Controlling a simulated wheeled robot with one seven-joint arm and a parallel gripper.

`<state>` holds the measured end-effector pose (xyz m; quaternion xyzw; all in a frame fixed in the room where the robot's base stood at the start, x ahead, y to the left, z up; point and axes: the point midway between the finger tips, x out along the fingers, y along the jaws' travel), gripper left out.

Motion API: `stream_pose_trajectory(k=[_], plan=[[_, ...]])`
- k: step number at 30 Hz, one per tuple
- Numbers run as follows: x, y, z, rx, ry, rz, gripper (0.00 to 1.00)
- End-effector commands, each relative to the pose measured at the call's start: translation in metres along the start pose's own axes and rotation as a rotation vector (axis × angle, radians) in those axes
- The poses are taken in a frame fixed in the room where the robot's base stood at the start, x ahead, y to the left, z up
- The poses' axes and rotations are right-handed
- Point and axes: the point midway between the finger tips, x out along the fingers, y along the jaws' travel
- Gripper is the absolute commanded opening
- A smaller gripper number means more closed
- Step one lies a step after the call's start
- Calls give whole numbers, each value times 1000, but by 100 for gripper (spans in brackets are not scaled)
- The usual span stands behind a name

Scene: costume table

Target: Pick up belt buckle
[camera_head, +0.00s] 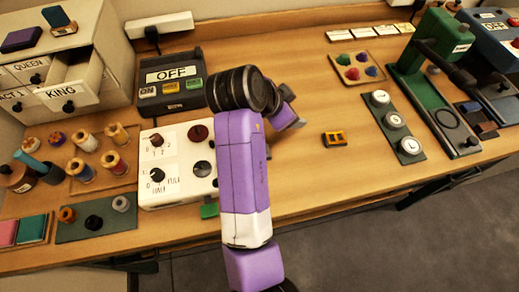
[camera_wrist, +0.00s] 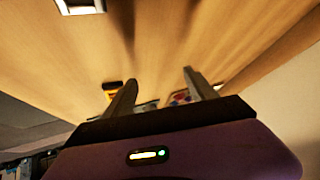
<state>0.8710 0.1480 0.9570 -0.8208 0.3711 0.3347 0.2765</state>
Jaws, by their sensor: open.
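A small yellow-and-black piece that looks like the belt buckle (camera_head: 334,138) lies flat on the bare wood, right of my arm in the head view. In the wrist view, a yellow-and-dark thing (camera_wrist: 111,86), likely the same piece, shows small just beyond the left fingertip and is partly hidden by it. My gripper (camera_wrist: 161,76) is open, with nothing between its fingers. In the head view my gripper is mostly hidden behind my purple arm, left of the buckle and apart from it.
Right of the buckle is a green board (camera_head: 395,127) with round lettered weights, then a green press (camera_head: 432,75). A tray of coloured pieces (camera_head: 358,68) lies behind. A white knob panel (camera_head: 177,165) stands left of my arm. Wood around the buckle is clear.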

Motion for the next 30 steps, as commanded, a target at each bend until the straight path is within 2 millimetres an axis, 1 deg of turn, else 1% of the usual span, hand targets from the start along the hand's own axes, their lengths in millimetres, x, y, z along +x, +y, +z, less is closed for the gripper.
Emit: stream_pose_trajectory(k=[1,3,6,9,12,14,23,30], plan=[[-20,-4,16,45,-56,53,65],[-44,-2,37,104,-120,140,65],[-76,2,61,162,-189,247,65],[-99,6,77,198,-231,322,65],[-111,8,85,216,-250,362,65],[-112,10,87,219,-255,373,65],[-88,20,97,218,-254,374,65],[-59,31,110,217,-253,374,65]])
